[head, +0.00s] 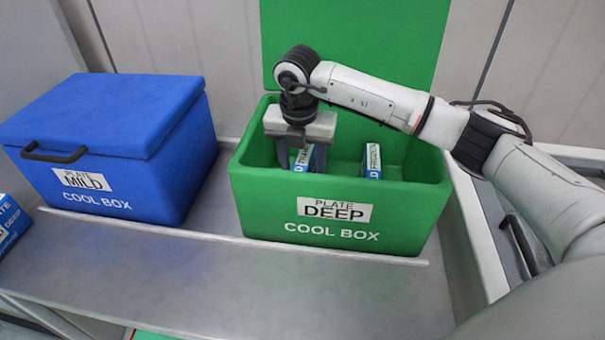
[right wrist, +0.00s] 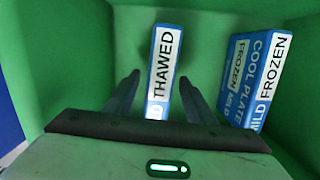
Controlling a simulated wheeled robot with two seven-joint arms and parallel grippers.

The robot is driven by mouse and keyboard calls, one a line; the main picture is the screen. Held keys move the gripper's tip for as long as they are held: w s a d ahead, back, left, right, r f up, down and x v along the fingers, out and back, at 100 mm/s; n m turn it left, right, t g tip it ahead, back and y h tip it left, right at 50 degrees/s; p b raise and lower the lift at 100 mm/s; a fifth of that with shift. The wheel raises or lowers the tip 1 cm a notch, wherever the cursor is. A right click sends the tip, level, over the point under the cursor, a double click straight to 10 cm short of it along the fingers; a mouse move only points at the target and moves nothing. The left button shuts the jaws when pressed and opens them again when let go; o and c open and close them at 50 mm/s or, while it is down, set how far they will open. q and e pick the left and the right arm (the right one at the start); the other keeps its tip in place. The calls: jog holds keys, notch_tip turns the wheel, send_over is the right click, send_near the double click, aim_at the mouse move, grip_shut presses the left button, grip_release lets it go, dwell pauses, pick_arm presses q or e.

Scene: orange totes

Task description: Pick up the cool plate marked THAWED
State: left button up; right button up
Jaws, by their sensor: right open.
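The cool plate marked THAWED (right wrist: 164,68) stands on edge inside the green cool box (head: 340,220), blue with a white label strip. In the head view only part of it (head: 303,158) shows below my right gripper. My right gripper (head: 303,160) reaches down into the box from above. In the right wrist view its two fingers (right wrist: 160,95) are open, one on each side of the plate's near end. Whether they touch it I cannot tell. My left gripper is not in view.
A cool plate marked FROZEN (head: 372,160) stands to the right in the same box; it also shows in the wrist view (right wrist: 258,80). The green lid (head: 355,45) is raised behind. A closed blue cool box (head: 110,140) stands left.

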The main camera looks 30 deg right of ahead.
jog(key=shift+w+f, duration=0.1)
jog(key=shift+f, duration=0.35)
grip_shut()
jog(key=shift+r, duration=0.1)
